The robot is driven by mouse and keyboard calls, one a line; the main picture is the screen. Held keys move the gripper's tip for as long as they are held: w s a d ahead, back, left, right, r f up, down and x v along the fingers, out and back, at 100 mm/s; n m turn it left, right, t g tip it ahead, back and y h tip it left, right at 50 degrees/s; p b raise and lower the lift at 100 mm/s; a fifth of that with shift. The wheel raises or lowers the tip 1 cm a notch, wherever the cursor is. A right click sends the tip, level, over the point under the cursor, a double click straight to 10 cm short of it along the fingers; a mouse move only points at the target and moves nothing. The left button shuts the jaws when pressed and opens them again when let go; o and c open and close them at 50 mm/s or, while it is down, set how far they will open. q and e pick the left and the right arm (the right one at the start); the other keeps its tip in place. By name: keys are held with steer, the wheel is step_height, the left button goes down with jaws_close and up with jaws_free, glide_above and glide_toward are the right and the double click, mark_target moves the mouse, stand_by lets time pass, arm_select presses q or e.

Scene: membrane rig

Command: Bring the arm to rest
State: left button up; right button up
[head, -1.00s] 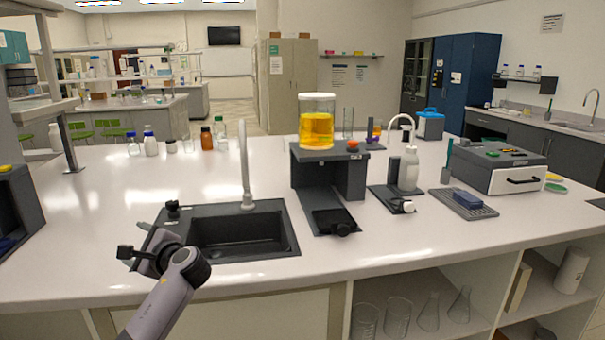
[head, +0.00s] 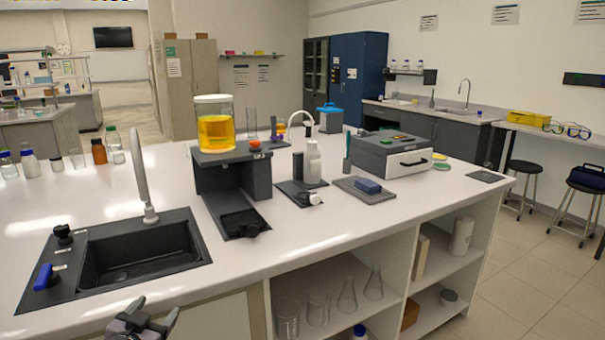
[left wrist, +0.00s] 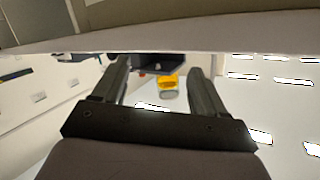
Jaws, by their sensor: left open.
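My left gripper (head: 155,312) is low in the head view, in front of the counter's front edge and below the sink (head: 140,255). Its two fingers are apart with nothing seen between them. In the left wrist view the open fingers (left wrist: 158,70) also show apart, and the picture appears upside down. A yellow vessel (left wrist: 168,84) shows in the background beyond the gap. My right gripper is in neither view.
The white counter (head: 310,235) has its front edge close to the left gripper. On it stand a tap (head: 141,180), a blue handle (head: 43,277), a dark rig (head: 232,180) bearing a jar of yellow liquid (head: 215,131), and a white bottle (head: 312,163). Open shelves (head: 440,265) hold glassware.

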arm_select(q)
steer(key=s+d+f+g, duration=0.1)
steer(key=s+d+f, duration=0.2)
steer(key=s, duration=0.7)
steer(key=s+d+f+g+h, duration=0.1)
steer(key=s+d+f+g, duration=0.1)
steer(key=s+d+f, duration=0.2)
steer(key=s+d+f+n+g+h, duration=0.1)
steer(key=s+d+f, duration=0.3)
steer(key=s+f, duration=0.5)
steer(key=s+g, duration=0.1)
steer(key=s, duration=0.6)
